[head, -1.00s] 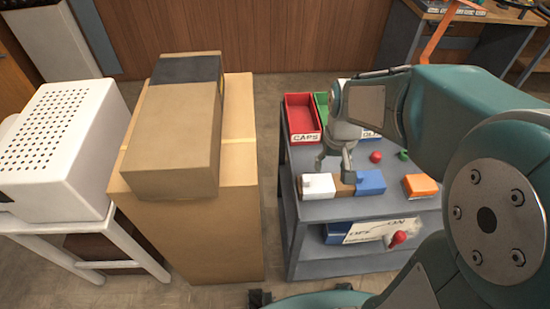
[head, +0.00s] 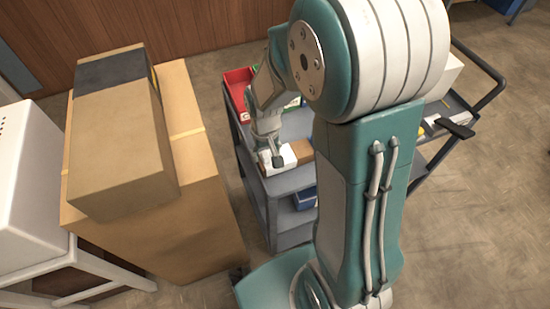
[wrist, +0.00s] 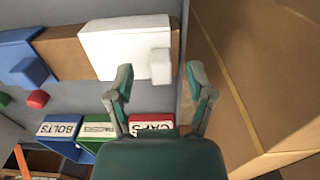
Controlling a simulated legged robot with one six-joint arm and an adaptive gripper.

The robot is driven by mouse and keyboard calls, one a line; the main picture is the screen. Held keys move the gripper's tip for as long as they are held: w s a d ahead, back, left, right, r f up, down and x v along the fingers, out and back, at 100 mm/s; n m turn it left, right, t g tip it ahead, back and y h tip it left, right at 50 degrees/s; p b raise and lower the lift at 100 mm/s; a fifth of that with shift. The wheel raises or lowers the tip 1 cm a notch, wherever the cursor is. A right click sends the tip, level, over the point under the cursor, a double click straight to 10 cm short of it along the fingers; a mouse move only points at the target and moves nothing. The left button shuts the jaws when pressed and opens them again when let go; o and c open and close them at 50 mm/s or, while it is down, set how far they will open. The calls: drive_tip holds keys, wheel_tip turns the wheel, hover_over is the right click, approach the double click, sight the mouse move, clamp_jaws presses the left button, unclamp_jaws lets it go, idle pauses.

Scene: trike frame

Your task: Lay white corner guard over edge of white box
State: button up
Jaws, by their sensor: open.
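The white corner guard (wrist: 115,48) lies over a brown bar (wrist: 62,52) on the grey cart; a small white tab (wrist: 160,66) sticks up at its end. In the head view the guard (head: 296,153) is partly hidden by my gripper (head: 272,158). In the wrist view my gripper (wrist: 159,84) is open, its fingers apart on either side of the tab's line, with nothing held. Whether the fingertips are level with the tab I cannot tell. A white box (head: 25,180) stands at the left edge of the head view, on a white stand, partly cut off.
Cardboard boxes (head: 125,150) stand stacked between the white box and the cart (head: 290,183). A blue guard (wrist: 25,70), a red knob (wrist: 37,99) and labelled bins (wrist: 150,124) are on the cart. My arm hides much of the cart.

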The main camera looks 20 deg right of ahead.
drive_tip(key=shift+a+f, duration=0.25)
drive_tip(key=shift+f, duration=0.8)
drive_tip(key=shift+d, duration=0.2)
drive_tip(key=shift+c, duration=0.3)
drive_tip(key=shift+d, duration=0.1)
clamp_jaws()
